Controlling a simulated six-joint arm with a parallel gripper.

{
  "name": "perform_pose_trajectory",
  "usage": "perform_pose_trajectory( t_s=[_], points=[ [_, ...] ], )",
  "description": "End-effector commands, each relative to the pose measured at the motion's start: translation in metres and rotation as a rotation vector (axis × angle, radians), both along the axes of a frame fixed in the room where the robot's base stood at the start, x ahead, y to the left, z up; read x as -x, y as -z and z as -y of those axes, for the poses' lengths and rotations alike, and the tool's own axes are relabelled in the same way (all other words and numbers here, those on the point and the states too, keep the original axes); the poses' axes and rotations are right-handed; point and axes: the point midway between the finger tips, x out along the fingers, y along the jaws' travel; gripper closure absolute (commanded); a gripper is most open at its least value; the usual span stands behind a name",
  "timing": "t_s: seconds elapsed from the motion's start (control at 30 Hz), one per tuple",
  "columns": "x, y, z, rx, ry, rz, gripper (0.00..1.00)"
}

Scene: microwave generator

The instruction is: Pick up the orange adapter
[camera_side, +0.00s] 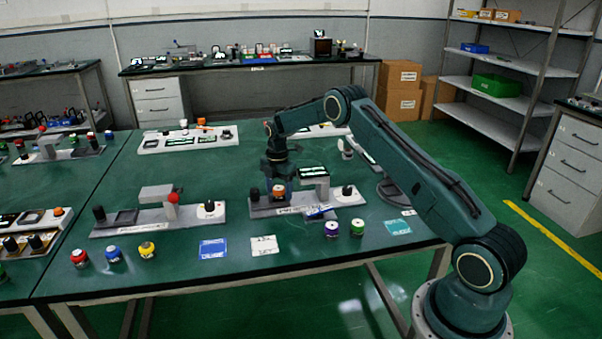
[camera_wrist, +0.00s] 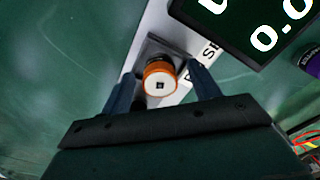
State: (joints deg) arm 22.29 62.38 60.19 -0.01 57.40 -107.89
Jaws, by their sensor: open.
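The orange adapter (camera_wrist: 160,79) is a short round piece with an orange side and a white top with a small dark square hole. In the side view the adapter (camera_side: 279,190) sits upright on a grey fixture plate (camera_side: 262,210), just below my gripper. My gripper (camera_wrist: 162,88) is open in the wrist view, with one blue finger on each side of the adapter. I cannot tell whether the fingers touch it. In the side view my gripper (camera_side: 278,178) points down over the adapter, and its fingertips are hard to make out.
Purple (camera_side: 332,229) and green (camera_side: 357,228) pieces stand in front. Another fixture (camera_side: 160,218) with a red ball lies left. Green table (camera_side: 225,180) between them is clear.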

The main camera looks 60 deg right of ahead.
Motion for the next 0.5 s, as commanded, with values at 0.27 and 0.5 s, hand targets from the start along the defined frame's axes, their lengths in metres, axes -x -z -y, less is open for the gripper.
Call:
perform_pose_trajectory(
  t_s=[0.27, 0.5],
  points=[
    [0.0, -0.0004, 0.0, 0.0, 0.0, 0.0, 0.39],
    [0.0, -0.0005, 0.0, 0.0, 0.0, 0.0, 0.8]
  ],
)
